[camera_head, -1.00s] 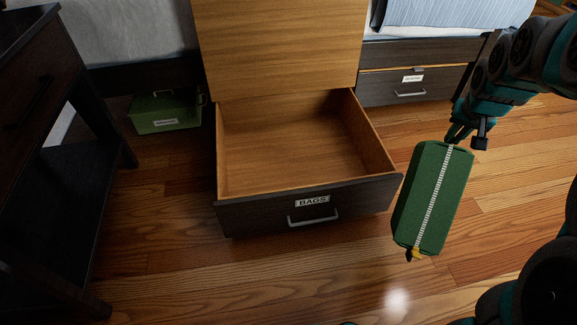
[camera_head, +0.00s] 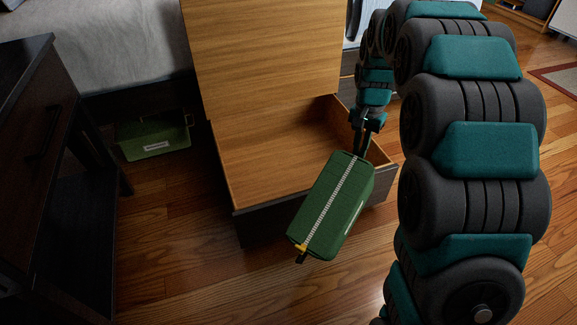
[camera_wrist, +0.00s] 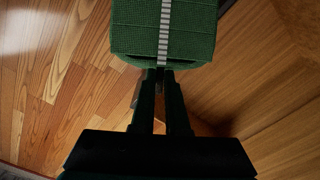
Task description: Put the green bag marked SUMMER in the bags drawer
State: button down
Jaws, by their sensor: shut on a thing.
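A green bag (camera_head: 335,210) with a pale zip and a yellow pull hangs tilted from my gripper (camera_head: 361,148) in the head view. No SUMMER marking shows on its visible sides. My gripper is shut on the bag's upper end; in the wrist view the fingers (camera_wrist: 161,85) meet the bag (camera_wrist: 165,30) at its end. The open wooden drawer (camera_head: 265,150) is behind the bag, which overlaps the drawer's front right part in the picture. The drawer's visible inside is empty.
Another green bag or box (camera_head: 155,135) with a white label sits on the floor under the bed at left. A dark side table (camera_head: 60,130) stands at the left. A wooden panel (camera_head: 262,60) rises behind the drawer. Wooden floor (camera_head: 170,240) is clear in front.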

aim_at(298, 182)
jog(key=i, duration=1)
